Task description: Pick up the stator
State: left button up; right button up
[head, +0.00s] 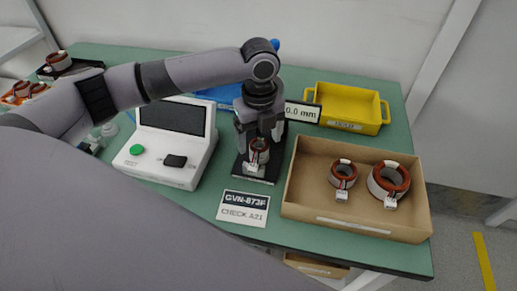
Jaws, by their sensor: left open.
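A small stator (257,158) with a copper-brown winding and a white tag stands on a black fixture (268,176) in the middle of the green table. My left gripper (259,146) points straight down over this stator, with its open fingers on either side of it. The fingers and wrist hide part of the stator, and I cannot tell whether they touch it. Two more stators, a smaller one (343,175) and a larger one (388,181), sit in a cardboard box (352,223) at the right. My right gripper is not in view.
A white tester (167,150) with a screen and green button stands left of the fixture. A "CHECK A21" card (242,208) lies in front. A yellow bin (348,106), a blue bin (215,94) and a measurement display (302,112) are behind. More stators (58,60) sit far left.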

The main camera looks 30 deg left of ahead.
pick_arm(q)
notch_tip(320, 180, down, 2)
jog(key=shift+c, duration=0.3)
jog(key=shift+r, duration=0.1)
jog(key=c, duration=1.2)
jog(key=shift+o, duration=0.2)
